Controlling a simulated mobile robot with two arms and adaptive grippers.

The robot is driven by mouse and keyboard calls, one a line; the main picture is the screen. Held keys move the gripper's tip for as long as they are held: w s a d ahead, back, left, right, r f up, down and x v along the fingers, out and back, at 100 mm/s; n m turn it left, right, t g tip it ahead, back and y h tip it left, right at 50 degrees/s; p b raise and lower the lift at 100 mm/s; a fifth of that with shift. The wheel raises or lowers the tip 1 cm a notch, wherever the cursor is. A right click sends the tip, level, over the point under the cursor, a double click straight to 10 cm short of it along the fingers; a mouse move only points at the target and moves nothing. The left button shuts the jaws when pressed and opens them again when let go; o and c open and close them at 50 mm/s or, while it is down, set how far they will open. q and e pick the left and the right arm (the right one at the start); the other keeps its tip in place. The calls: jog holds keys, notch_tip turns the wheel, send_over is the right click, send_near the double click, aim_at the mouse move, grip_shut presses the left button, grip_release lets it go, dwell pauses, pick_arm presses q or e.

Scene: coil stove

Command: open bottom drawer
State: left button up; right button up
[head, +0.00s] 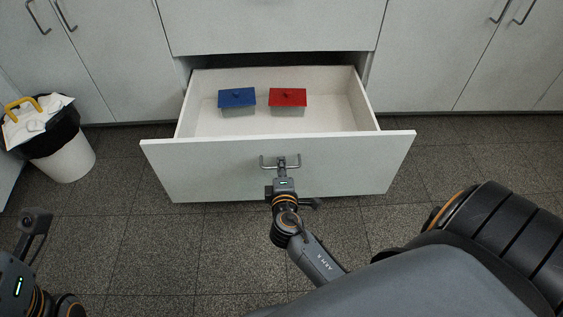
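The bottom drawer (350,160) is pulled well out from the white cabinet, and its inside shows. A metal bar handle (264,162) sits at the middle of its front. My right gripper (282,168) is at the handle, with its fingers overlapping the bar; they are too small to tell whether they are closed on it. My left gripper (36,222) is at the lower left, away from the drawer, only partly in frame; its finger opening is unclear.
Inside the drawer are a blue-lidded box (237,97) and a red-lidded box (288,97). A white bin (68,160) with a black liner stands at the left. Closed cabinet doors (440,50) flank the drawer. Tiled floor (130,240) is clear in front.

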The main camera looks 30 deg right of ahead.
jog(key=shift+o, duration=1.2)
jog(key=v, duration=1.2)
jog(key=shift+f, duration=0.1)
